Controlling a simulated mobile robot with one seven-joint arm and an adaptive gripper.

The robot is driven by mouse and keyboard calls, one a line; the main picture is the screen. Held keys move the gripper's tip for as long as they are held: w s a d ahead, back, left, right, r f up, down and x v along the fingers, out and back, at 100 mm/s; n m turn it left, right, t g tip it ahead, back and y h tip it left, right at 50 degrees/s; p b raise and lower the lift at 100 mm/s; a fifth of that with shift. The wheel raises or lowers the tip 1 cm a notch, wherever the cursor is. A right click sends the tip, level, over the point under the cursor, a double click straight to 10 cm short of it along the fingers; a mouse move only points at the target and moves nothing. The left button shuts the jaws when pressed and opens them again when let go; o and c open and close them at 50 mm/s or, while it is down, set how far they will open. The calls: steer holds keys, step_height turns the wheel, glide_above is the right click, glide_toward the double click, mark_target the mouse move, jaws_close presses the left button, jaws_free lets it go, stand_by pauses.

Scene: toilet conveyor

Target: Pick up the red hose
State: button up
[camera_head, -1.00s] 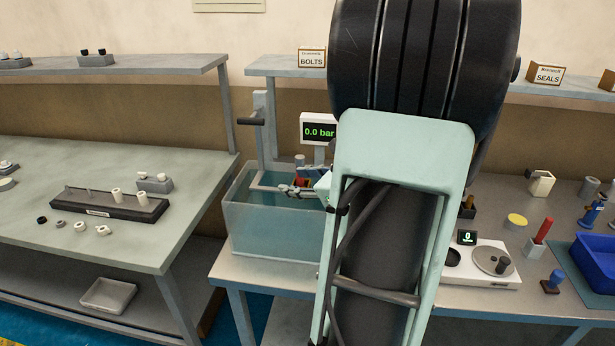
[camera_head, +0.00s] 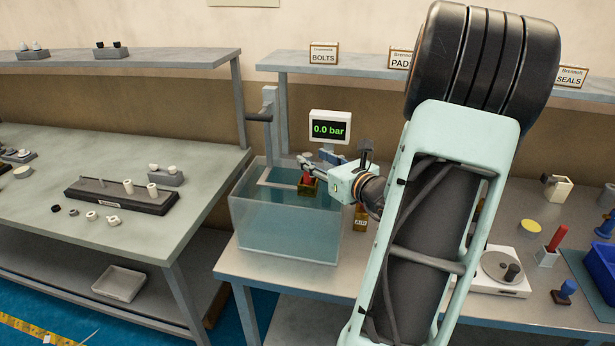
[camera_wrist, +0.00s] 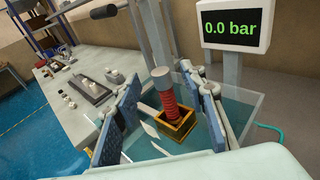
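The red hose (camera_wrist: 170,104) is a ribbed red piece with a grey cylindrical cap on top. It stands upright in a small brass-coloured square holder (camera_wrist: 178,134). In the head view the red hose (camera_head: 307,178) is small, above the brass holder (camera_head: 309,189) at the water tank. My gripper (camera_wrist: 162,82) is open, with one blue-padded finger on each side of the hose in the wrist view. A gap shows between the hose and both fingers. In the head view my gripper (camera_head: 316,164) reaches in from the right; its far finger is partly hidden.
The clear water tank (camera_head: 285,232) surrounds the holder area. A pressure display (camera_head: 330,128) reading 0.0 bar stands behind it. A lever post (camera_head: 271,125) rises at the tank's back left. A brass AIR block (camera_head: 361,220) is right of the tank.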

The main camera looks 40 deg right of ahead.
mark_target(310, 157)
steer(key=w, duration=0.2)
steer(key=w+f, duration=0.1)
steer(key=w, duration=0.1)
steer(key=shift+d+p, duration=0.2)
steer(key=shift+p, duration=0.1)
steer(key=shift+r, duration=0.1)
steer(key=shift+c, duration=0.6)
jaws_close()
